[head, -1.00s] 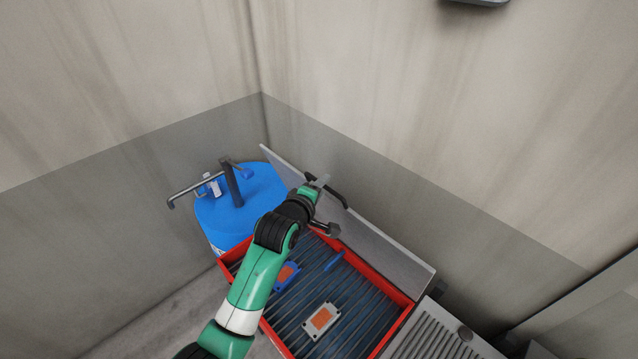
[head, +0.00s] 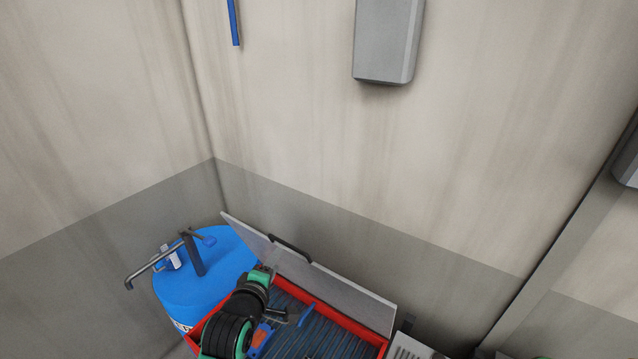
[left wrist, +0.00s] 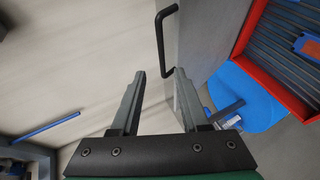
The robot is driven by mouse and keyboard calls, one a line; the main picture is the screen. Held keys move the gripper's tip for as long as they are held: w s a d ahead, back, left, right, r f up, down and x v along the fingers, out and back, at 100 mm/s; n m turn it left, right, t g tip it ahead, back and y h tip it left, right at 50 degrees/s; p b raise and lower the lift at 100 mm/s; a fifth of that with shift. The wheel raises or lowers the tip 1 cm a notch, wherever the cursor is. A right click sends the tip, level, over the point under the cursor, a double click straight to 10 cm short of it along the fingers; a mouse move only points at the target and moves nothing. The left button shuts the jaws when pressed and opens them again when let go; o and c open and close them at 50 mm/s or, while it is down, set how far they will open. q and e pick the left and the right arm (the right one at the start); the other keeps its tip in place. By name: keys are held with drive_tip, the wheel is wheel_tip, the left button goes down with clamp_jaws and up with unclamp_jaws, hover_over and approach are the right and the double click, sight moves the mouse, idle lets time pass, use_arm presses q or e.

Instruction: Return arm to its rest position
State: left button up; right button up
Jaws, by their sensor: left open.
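My left arm, green and black, comes up from the bottom of the head view over the left part of the red tray. My left gripper (left wrist: 160,92) is open in the left wrist view, with its two dark fingers apart and nothing between them. In the head view its fingers are only partly visible near the tray (head: 345,325), and the arm hides part of them. My right gripper is in neither view.
A blue barrel (head: 215,275) with a pump handle (head: 150,270) stands left of the tray. A raised grey lid (head: 330,290) with a black handle (head: 290,247) stands behind the tray. A blue-and-orange item (head: 259,340) lies in the tray. Grey boxes hang on the wall (head: 388,40).

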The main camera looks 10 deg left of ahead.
use_arm(q)
drive_tip(key=s+d+r+m+t, duration=0.1)
drive_tip(key=s+r+t, duration=0.15)
drive_tip(key=r, duration=1.05)
drive_tip(key=s+r+m+t, duration=0.2)
drive_tip(key=r+t, duration=0.2)
drive_tip(key=r, duration=0.9)
drive_tip(key=s+r+m+t+h, duration=0.2)
drive_tip(key=s+r+m+t, duration=0.5)
drive_tip(key=s+r+m, duration=0.7)
drive_tip(key=s+r, duration=0.4)
drive_tip(key=s, duration=0.3)
drive_tip(key=shift+r, duration=0.35)
drive_tip(key=shift+d+f, duration=0.1)
wheel_tip(320, 180, down, 41)
drive_tip(key=b, duration=4.1)
drive_tip(key=shift+f+b, duration=0.2)
drive_tip(key=shift+b, duration=0.1)
